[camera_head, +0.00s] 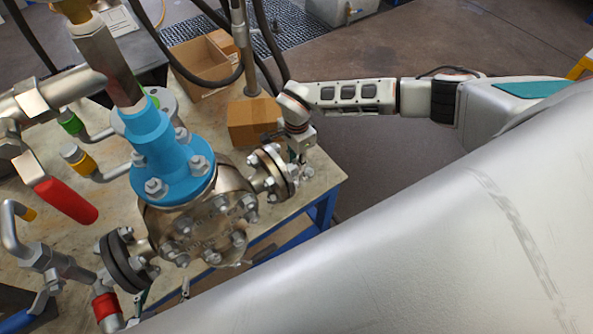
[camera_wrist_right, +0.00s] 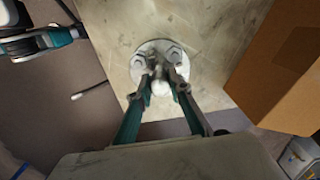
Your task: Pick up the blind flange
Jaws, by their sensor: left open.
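The blind flange (camera_wrist_right: 142,72) is a pale round metal disc with bolts and a raised middle stem, on the tabletop in the right wrist view. My right gripper (camera_wrist_right: 163,82) has its two fingertips around the stem; whether they press on it I cannot tell. In the head view my right gripper (camera_head: 302,150) points down at the table's far right corner, beside the vessel, and the blind flange is not clearly visible there. My left gripper (camera_head: 164,293) is open and empty in front of the vessel (camera_head: 205,222), mostly hidden by my own arm.
The table (camera_head: 325,172) carries the vessel with a blue flanged neck (camera_head: 165,150), side flanges and valves with red handles (camera_head: 65,200). A cardboard box (camera_head: 250,118) stands close to my right gripper; it also shows in the wrist view (camera_wrist_right: 275,75).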

